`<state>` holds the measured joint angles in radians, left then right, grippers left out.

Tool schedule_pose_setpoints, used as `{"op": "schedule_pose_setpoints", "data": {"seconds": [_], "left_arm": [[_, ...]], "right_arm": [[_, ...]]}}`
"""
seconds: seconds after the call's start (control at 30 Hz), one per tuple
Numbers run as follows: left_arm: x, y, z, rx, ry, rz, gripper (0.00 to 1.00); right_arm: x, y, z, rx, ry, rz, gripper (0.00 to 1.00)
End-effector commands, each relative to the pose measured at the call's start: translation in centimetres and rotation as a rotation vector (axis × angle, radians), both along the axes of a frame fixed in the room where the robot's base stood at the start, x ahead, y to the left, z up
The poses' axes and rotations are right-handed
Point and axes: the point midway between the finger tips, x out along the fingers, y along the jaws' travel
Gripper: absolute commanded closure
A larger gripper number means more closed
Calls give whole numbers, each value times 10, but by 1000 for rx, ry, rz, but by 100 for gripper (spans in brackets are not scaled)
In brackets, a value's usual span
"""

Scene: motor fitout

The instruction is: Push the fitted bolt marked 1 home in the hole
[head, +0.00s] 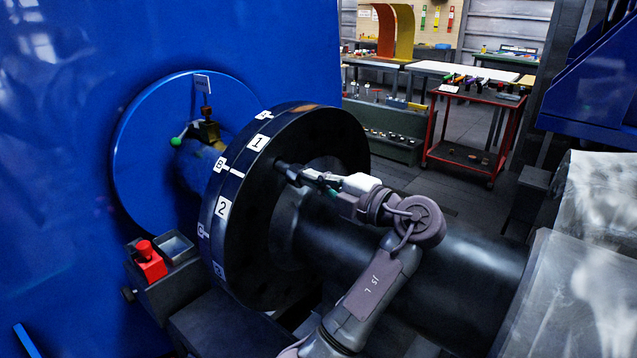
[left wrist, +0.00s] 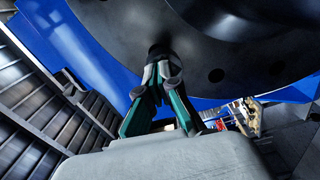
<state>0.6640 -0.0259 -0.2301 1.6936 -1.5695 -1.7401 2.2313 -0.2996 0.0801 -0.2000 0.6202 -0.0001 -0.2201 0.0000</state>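The large black flange (head: 318,135) stands upright on the shaft, with white tags on its rim, among them a tag 1 (head: 258,142) and a tag 2 (head: 223,207). My left gripper (head: 290,170) reaches the flange face just below and right of tag 1. In the left wrist view its fingers (left wrist: 160,78) come together, tips close to a dark round spot on the flange face (left wrist: 215,40). That spot is where the bolt sits, but the tips largely hide it. How far the bolt stands out cannot be told. My right gripper is not in view.
A blue housing (head: 60,120) fills the left, with a blue disc (head: 135,150) behind the flange. A red cart (head: 470,160) stands behind, well clear. The dark shaft (head: 460,255) runs right.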

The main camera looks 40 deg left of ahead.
Motion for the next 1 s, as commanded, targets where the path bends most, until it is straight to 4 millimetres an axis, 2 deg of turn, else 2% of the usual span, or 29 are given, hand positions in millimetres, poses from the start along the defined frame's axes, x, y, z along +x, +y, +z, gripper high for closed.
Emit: {"op": "schedule_pose_setpoints", "data": {"seconds": [1.0], "left_arm": [[1,21,-1,-2,0,2,100]], "right_arm": [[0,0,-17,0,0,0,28]]}}
